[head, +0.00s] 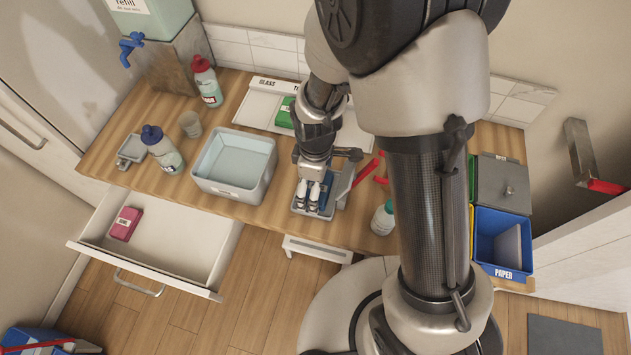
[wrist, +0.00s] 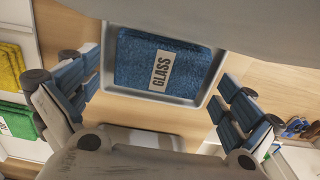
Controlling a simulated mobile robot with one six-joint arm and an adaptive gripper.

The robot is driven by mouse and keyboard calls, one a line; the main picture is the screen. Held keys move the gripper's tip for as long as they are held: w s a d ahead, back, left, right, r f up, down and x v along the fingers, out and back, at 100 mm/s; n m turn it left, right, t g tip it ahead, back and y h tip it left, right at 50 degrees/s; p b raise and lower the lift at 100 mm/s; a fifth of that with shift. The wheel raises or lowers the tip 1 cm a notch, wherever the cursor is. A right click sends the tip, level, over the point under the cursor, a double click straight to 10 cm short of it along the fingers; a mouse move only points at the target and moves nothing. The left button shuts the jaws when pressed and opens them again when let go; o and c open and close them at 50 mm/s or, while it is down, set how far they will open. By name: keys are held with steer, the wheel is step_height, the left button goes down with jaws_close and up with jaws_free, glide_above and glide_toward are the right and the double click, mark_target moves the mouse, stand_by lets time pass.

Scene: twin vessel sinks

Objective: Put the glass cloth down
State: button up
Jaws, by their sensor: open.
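The glass cloth (wrist: 138,62) is blue with a pale "GLASS" label. In the wrist view it lies flat in a shallow grey tray (wrist: 190,101). My gripper (wrist: 158,82) is open, with one blue-padded finger to each side of the cloth and a visible gap to it. In the head view my gripper (head: 314,197) points down over the same small grey tray (head: 298,211) near the counter's front edge. There my fingers hide most of the cloth.
A grey basin of water (head: 235,163) stands just left of the tray. A red-handled tool (head: 366,170) and a bottle (head: 383,218) are to the right. A white tray (head: 259,107) with a green cloth (head: 284,113) is behind. An open drawer (head: 178,247) holds a pink cloth (head: 125,223).

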steer(key=s+d+r+m+t+p, duration=0.1)
steer(key=d+r+m+p, duration=0.1)
steer(key=r, duration=0.6)
steer(key=s+d+r+m+t+p, duration=0.1)
steer(key=s+d+r+m, duration=0.1)
steer(key=r, duration=0.7)
steer(key=s+d+r+m+p, duration=0.1)
steer(key=d+r+m+p, duration=0.15)
steer(key=r, duration=0.55)
steer(key=s+d+r+m+t, duration=0.2)
steer(key=s+d+r+m, duration=0.2)
steer(key=s+r+m, duration=0.3)
steer(key=s+b, duration=0.1)
steer(key=s, duration=0.1)
steer(key=shift+s+d+t, duration=0.2)
steer(key=shift+s+t, duration=0.1)
